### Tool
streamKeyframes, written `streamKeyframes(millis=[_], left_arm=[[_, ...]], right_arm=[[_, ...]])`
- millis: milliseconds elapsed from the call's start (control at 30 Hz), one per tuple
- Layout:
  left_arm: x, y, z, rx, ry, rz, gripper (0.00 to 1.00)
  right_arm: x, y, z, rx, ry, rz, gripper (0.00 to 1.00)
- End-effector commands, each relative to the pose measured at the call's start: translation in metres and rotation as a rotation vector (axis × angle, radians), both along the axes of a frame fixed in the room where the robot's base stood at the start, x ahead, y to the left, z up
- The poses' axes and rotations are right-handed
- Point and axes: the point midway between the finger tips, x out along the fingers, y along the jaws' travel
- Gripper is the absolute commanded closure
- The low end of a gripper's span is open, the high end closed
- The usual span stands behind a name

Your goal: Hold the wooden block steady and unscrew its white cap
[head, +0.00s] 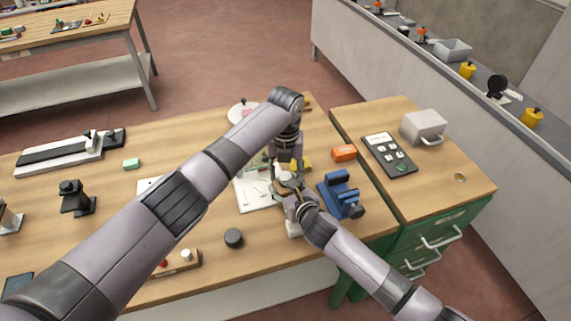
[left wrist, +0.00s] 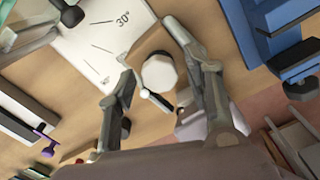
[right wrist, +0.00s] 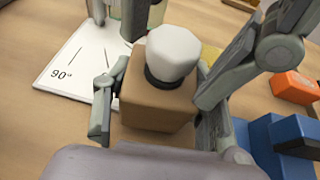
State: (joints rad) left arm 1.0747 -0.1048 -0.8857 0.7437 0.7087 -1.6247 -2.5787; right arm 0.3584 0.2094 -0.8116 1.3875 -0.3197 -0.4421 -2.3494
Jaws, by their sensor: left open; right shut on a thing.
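The wooden block (right wrist: 155,104) stands upright with its faceted white cap (right wrist: 172,52) on a dark collar. My right gripper (right wrist: 155,112) is shut on the block's sides in the right wrist view. In the left wrist view the cap (left wrist: 159,72) shows from above, between the spread fingers of my open left gripper (left wrist: 150,58). A gap shows between the fingers and the cap. In the head view my left gripper (head: 286,174) comes down from above and my right gripper (head: 297,203) reaches in from the lower right; together they mostly hide the block.
A white sheet with angle marks (head: 255,194) lies left of the grippers. A blue vise (head: 341,195) stands close on the right, with an orange box (head: 344,153) behind it. A dark round puck (head: 233,238) sits nearer the front edge.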

Motion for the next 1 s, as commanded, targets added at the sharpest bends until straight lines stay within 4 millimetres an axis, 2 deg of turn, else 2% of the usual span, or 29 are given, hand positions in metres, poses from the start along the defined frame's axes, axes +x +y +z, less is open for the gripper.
streamKeyframes(millis=[333,1000], left_arm=[[-0.0001,0.0002,-0.004,0.001,0.0,0.001,0.55],[0.0,0.0001,-0.0036,0.0,0.0,0.001,0.99]], right_arm=[[0.0002,0.0002,0.0007,0.0,-0.001,0.0,1.0],[0.0002,0.0004,0.0007,0.001,-0.002,0.001,1.0]])
